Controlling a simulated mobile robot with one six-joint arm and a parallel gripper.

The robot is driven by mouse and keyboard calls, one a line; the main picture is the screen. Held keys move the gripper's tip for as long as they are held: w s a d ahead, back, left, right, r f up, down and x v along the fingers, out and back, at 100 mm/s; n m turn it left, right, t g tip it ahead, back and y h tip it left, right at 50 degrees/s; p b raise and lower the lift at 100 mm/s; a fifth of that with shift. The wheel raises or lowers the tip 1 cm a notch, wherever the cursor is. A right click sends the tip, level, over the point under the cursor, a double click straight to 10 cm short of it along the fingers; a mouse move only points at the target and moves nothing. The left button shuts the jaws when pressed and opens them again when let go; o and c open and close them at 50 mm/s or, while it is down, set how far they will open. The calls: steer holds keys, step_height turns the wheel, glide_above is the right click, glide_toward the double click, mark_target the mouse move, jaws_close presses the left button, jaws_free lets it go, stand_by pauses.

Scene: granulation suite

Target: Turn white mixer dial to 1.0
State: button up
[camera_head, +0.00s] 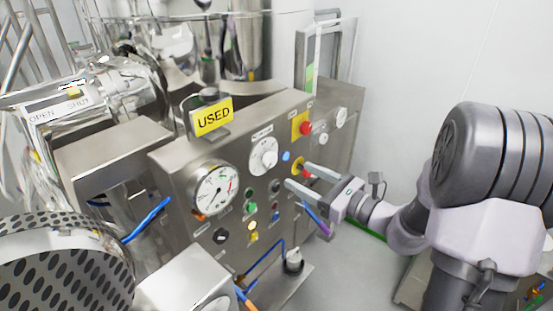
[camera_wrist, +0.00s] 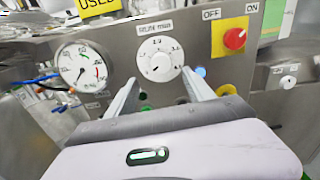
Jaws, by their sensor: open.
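The white mixer dial (camera_head: 264,156) is a round knob with printed numbers on the steel control panel, right of the gauge. In the wrist view the dial (camera_wrist: 160,59) sits beyond and between my fingers, with a dark mark near its lower left; its exact setting is too small to read. My gripper (camera_head: 297,177) is open and empty, with its two fingers pointing at the panel, to the right of and a little below the dial in the head view. In the wrist view my gripper (camera_wrist: 162,92) shows both fingers spread, with no visible contact with the dial.
A pressure gauge (camera_head: 213,189) is left of the dial. Several coloured buttons sit below it. A red switch knob (camera_wrist: 235,38) on a yellow plate and another white knob (camera_wrist: 288,82) are to the right. A yellow USED sign (camera_head: 213,117) stands on top of the panel.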

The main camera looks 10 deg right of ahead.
mark_target(272, 161)
steer(key=x, duration=0.9)
jaws_close()
